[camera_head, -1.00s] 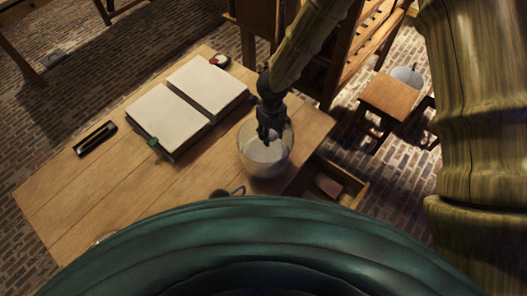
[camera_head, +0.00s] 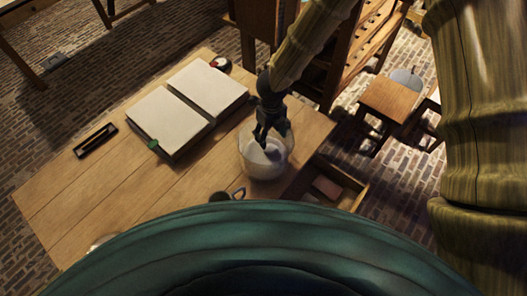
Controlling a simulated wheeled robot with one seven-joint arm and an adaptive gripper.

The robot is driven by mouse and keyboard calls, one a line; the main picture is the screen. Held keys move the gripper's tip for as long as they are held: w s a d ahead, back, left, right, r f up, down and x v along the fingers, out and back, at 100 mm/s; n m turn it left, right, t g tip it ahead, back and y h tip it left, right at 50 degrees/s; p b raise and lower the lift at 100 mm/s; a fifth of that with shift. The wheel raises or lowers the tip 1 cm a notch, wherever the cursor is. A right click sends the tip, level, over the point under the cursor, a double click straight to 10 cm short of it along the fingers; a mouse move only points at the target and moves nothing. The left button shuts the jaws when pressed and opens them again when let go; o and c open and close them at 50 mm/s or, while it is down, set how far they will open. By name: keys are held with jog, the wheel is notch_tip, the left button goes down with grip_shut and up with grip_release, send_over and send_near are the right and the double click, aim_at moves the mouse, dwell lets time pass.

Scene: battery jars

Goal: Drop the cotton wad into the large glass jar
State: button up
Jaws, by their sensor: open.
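The large glass jar (camera_head: 245,165) stands on the wooden table near its right end. My gripper (camera_head: 267,143) points down into the mouth of the jar, with its fingers apart. A small pale patch (camera_head: 273,153) shows inside the jar just below the fingertips. It may be the cotton wad, but it is too small and dim to be sure, and I cannot tell whether it touches a finger. The jar's lower part looks whitish. My gripper hides part of the jar's far rim.
An open book (camera_head: 188,112) lies on the table (camera_head: 110,185) to the left of the jar, with a dark narrow tray (camera_head: 96,141) beyond it. A dark cup-like object (camera_head: 228,195) is close in front of the jar. An open drawer (camera_head: 335,187) juts out at right.

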notch_tip(320, 180, up, 11)
dwell(0.4)
dwell(0.4)
